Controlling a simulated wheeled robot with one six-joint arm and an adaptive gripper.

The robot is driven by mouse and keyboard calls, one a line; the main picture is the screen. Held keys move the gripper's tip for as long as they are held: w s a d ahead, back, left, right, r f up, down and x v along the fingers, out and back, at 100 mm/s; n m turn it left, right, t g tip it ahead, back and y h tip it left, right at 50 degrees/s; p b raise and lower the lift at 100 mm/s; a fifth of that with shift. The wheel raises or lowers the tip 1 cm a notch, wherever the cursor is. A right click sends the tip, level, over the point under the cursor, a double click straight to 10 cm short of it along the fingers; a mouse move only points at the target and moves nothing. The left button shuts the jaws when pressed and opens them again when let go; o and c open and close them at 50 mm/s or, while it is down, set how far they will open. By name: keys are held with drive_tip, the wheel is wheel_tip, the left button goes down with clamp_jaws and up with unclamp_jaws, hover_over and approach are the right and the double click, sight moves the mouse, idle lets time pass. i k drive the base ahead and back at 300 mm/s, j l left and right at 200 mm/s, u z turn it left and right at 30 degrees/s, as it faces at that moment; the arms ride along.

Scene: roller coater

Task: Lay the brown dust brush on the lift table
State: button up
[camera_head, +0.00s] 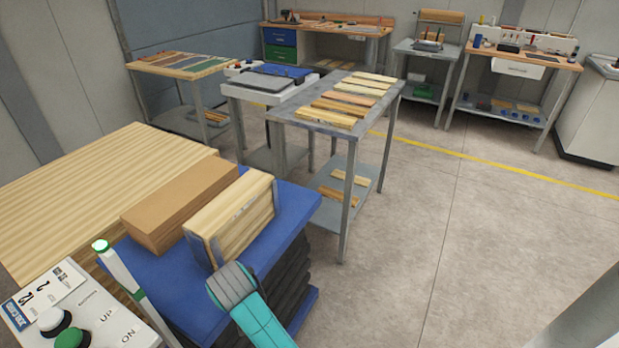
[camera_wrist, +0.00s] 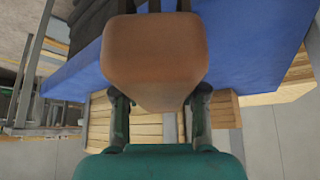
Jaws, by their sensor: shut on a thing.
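The lift table (camera_head: 170,285) has a blue top over dark bellows, in front of me in the head view. Its blue top also shows in the wrist view (camera_wrist: 245,45). My gripper (camera_wrist: 158,95) is shut on a brown, rounded piece, the dust brush (camera_wrist: 155,55), which fills the middle of the wrist view. Blue surface shows behind and to both sides of the brush; I cannot tell whether they touch. The bristles are not clear. In the head view the fingers and brush are hidden; only my grey and teal wrist shows, over the near edge.
A brown block (camera_head: 180,203) and a pale wooden stack (camera_head: 236,218) stand on the lift table's far part. A control panel (camera_head: 75,315) with buttons is at the front left. A pale wooden surface (camera_head: 90,190) lies left. A grey table with boards (camera_head: 385,112) stands beyond; floor is clear right.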

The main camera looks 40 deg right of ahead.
sight(281, 193)
drive_tip(key=i+l+z, duration=0.4)
drive_tip(key=i+l, duration=0.15)
drive_tip(key=i+l+u, duration=0.15)
drive_tip(key=l, duration=0.25)
drive_tip(key=i+l+u, duration=0.2)
drive_tip(key=l, duration=0.2)
drive_tip(key=i+l+u, duration=0.15)
drive_tip(key=l, duration=0.25)
drive_tip(key=l+u, duration=0.2)
drive_tip(key=l, duration=0.2)
drive_tip(key=i+l+u, duration=0.15)
drive_tip(key=l, duration=0.3)
drive_tip(key=j+u, duration=0.1)
drive_tip(key=j, duration=0.9)
drive_tip(key=k, duration=0.05)
